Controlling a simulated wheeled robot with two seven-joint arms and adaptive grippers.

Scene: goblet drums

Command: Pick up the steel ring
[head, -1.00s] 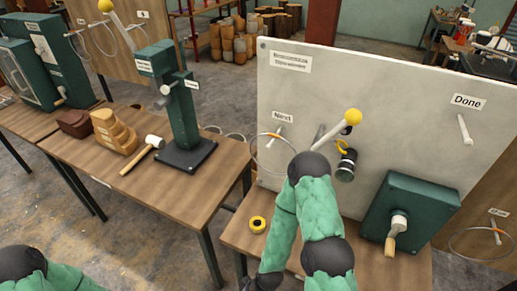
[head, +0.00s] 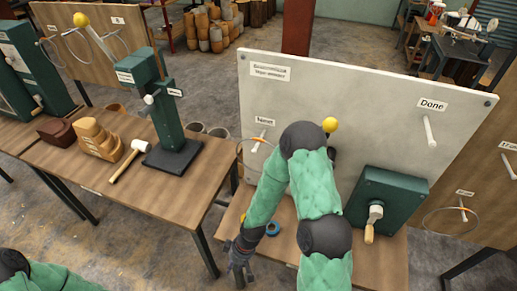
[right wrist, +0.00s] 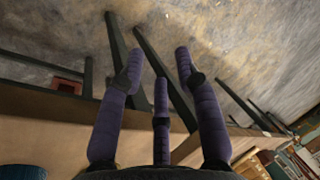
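A thin steel ring (head: 239,160) hangs from the peg under the "Next" label on the pale board; my right arm hides much of it. Another thin ring (head: 425,221) hangs from a peg at the lower right. My right gripper (head: 240,262) is low at the front left of the board's table, below and apart from the ring by "Next". In the right wrist view my right gripper's three purple fingers (right wrist: 165,70) are spread, with nothing between them. My left gripper is out of view; only part of its arm shows at lower left.
A green crank box (head: 385,200) stands on the board's table (head: 390,262). A blue roll (head: 273,228) lies beside my right arm. The left table (head: 80,160) holds a mallet (head: 128,160) and a green stand (head: 168,110). Bare floor lies between the tables.

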